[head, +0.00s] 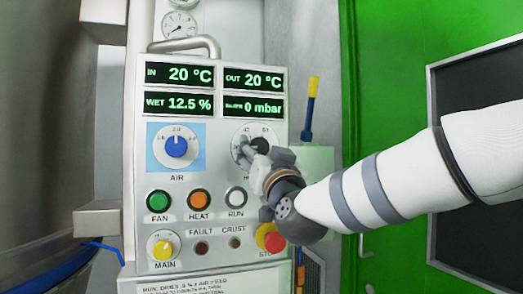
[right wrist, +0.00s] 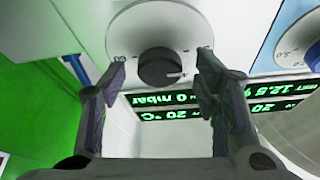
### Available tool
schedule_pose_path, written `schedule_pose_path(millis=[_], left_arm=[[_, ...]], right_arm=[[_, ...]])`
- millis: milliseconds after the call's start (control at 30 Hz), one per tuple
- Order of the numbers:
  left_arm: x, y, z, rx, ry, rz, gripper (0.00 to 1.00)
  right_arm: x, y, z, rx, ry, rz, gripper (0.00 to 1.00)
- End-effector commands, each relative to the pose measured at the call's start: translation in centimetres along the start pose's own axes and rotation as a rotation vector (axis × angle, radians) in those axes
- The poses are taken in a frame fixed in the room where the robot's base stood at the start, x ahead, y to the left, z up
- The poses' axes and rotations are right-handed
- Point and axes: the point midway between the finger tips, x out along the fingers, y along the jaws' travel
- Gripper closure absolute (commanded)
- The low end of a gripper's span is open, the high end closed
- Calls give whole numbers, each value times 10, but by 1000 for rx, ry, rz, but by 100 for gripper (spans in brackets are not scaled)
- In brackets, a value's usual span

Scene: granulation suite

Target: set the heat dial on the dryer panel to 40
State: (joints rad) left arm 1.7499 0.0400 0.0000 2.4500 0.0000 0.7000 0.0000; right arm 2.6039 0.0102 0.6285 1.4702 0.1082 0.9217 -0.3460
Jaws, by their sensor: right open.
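The heat dial (head: 260,142) is a black knob on a round pale scale plate at the right of the dryer panel (head: 216,215). In the head view my right gripper (head: 249,156) covers its lower left part. In the right wrist view, upside down, the knob (right wrist: 159,68) stands between the open fingers of the gripper (right wrist: 160,78), with a gap on each side. A white mark on the knob points right, slightly down, there. The numeral at the mark is not readable. In the head view, 40 and 50 show along the plate's top. My left gripper is not in view.
Left of the heat dial is the blue AIR dial (head: 176,146). Below are the green FAN button (head: 158,201), the orange HEAT button (head: 200,200), the white RUN button (head: 236,198) and the yellow MAIN switch (head: 162,247). The red stop button (head: 273,241) is close under my right wrist.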

Motion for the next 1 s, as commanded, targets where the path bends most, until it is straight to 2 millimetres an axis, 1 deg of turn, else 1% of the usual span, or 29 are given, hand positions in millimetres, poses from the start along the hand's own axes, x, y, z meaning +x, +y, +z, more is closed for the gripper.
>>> schedule_pose_path(millis=[33,133,400,567,600,633,867,1000], left_arm=[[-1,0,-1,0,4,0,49],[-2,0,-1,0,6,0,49],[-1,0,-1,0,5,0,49],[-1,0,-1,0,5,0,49],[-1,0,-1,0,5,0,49],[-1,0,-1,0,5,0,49],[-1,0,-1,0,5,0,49],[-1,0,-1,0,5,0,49]], right_arm=[[5,0,-2,0,3,0,44],[12,0,-2,-1,3,0,44],[13,0,-1,-1,1,-1,44],[13,0,-2,-1,1,0,80],[13,0,-2,-1,2,0,89],[13,0,-2,-1,2,0,92],[13,0,-2,10,2,4,92],[13,-1,-2,51,2,21,92]])
